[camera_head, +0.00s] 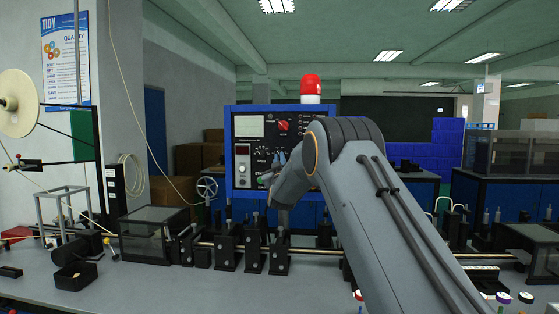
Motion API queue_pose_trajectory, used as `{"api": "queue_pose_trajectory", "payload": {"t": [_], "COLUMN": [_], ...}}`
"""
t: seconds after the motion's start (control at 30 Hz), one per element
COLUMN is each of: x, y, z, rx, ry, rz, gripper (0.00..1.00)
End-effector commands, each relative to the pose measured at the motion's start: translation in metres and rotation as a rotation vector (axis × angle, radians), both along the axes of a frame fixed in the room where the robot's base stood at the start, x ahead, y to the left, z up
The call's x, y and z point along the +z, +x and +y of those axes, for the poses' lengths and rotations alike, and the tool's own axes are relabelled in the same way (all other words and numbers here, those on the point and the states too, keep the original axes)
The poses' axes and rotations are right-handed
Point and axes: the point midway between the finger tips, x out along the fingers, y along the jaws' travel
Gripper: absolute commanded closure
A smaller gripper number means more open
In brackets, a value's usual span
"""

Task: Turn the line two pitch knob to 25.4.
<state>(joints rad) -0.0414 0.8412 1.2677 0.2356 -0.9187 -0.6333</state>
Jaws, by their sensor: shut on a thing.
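My gripper (279,158) is at this dial, small and partly covered by my own arm. It is shut on a knob there, which its fingers hide. The panel's lettering and the knob's reading are too small to read.
A red beacon (311,85) tops the panel. A handwheel (207,187) stands left of the panel. A large reel (18,103) is far left.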

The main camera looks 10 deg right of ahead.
Motion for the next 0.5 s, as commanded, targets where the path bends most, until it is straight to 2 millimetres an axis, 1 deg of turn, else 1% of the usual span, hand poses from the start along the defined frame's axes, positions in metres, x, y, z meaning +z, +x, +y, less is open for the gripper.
{"api": "queue_pose_trajectory", "payload": {"t": [0.27,0.5], "x": [0.0003,-0.0009], "y": [0.0012,0.0022], "z": [0.0016,0.0042], "rx": [0.002,0.002], "ry": [0.079,0.240], "rz": [-0.032,-0.086], "gripper": [1.00,1.00]}}
